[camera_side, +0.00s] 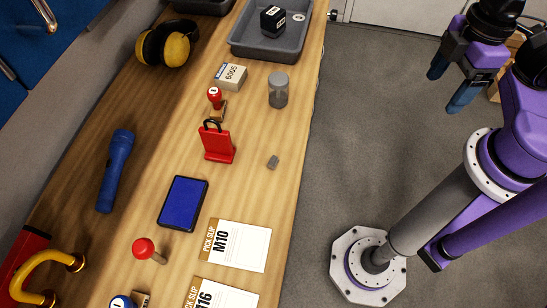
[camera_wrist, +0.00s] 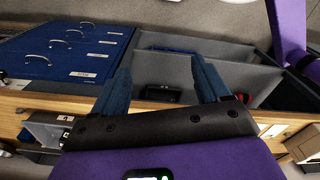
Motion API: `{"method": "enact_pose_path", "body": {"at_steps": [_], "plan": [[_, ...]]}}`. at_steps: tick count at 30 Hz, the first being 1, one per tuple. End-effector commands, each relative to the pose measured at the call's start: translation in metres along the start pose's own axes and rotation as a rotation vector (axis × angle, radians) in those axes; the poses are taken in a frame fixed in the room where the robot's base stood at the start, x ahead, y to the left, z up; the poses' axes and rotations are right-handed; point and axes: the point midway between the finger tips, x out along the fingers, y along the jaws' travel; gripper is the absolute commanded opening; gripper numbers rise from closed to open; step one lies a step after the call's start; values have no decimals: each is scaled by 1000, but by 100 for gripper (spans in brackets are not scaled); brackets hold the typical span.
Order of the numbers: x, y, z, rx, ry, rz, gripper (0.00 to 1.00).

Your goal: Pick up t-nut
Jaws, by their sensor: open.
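A small grey metal piece (camera_side: 272,162), which looks like the t-nut, lies on the wooden bench near its right edge, right of a red stand. It is too small to make out its shape in detail. I cannot pick it out in the wrist view. My gripper (camera_side: 447,91) is at the upper right, in the air over the floor, well to the right of the bench and apart from the piece. Its two blue fingers are spread and empty; they also show in the wrist view (camera_wrist: 159,72).
Around the piece are the red stand (camera_side: 217,143), a grey cylinder (camera_side: 278,90), a box marked 6005 (camera_side: 230,77), a red-knobbed stamp (camera_side: 216,101), a blue pad (camera_side: 183,203) and a pick slip (camera_side: 240,246). A grey tray (camera_side: 245,50) stands farther back. Bench space immediately around the piece is clear.

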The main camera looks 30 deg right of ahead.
Motion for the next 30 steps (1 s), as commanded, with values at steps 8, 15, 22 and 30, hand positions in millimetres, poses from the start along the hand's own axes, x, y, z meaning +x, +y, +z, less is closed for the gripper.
{"method": "enact_pose_path", "body": {"at_steps": [8, 15, 22, 30], "plan": [[0, 0, 0, 0, 0, 0, 72], [0, 0, 0, 0, 0, 0, 47], [-2, 2, -8, 40, 0, 0, 47], [-12, 14, -70, 395, -6, 2, 47]]}}
